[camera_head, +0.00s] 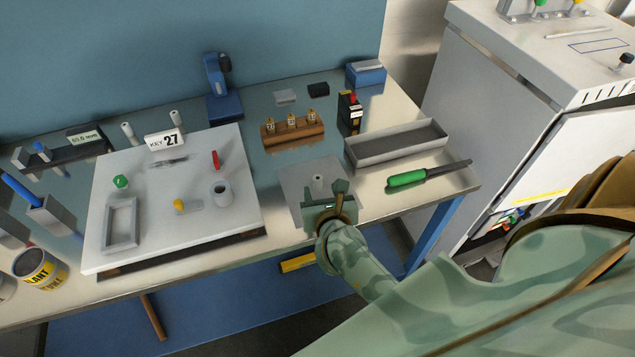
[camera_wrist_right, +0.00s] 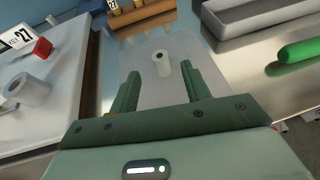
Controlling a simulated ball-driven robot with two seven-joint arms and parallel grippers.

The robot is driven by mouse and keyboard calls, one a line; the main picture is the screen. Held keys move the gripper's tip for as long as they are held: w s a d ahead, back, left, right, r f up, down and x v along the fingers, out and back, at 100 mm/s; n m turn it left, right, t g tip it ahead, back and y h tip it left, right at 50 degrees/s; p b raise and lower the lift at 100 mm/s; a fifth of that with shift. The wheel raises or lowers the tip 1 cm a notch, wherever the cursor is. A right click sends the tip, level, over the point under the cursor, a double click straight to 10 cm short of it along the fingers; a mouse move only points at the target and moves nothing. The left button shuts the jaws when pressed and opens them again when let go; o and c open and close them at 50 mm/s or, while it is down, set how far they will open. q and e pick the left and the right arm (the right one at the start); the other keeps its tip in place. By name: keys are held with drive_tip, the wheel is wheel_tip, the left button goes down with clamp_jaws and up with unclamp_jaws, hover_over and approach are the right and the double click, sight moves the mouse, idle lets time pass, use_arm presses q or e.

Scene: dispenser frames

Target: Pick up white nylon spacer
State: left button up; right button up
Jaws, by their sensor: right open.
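The white nylon spacer (camera_head: 318,181) is a small white cylinder with a dark hole in its end. It appears to stand on a grey square mat (camera_head: 295,172) near the bench's front edge. In the right wrist view the spacer (camera_wrist_right: 161,65) shows ahead, between the lines of the two fingers. My right gripper (camera_head: 323,191) is open and empty, just on the near side of the spacer; its green fingers also show in the right wrist view (camera_wrist_right: 160,72). I cannot tell whether either finger touches the spacer. My left gripper is not in view.
A grey tray (camera_head: 440,127) and a green-handled tool (camera_head: 408,179) lie to the right. A wooden block (camera_head: 293,137) with brass parts stands behind the mat. A raised white board (camera_head: 245,211) with small parts is to the left.

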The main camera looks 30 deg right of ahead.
sight(319, 182)
drive_tip(key=x, duration=0.6)
drive_tip(key=shift+w+d+f+b, duration=0.1)
drive_tip(key=shift+w+d+b, duration=0.05)
drive_tip(key=shift+w+b, duration=0.2)
drive_tip(key=shift+s, duration=0.1)
clamp_jaws()
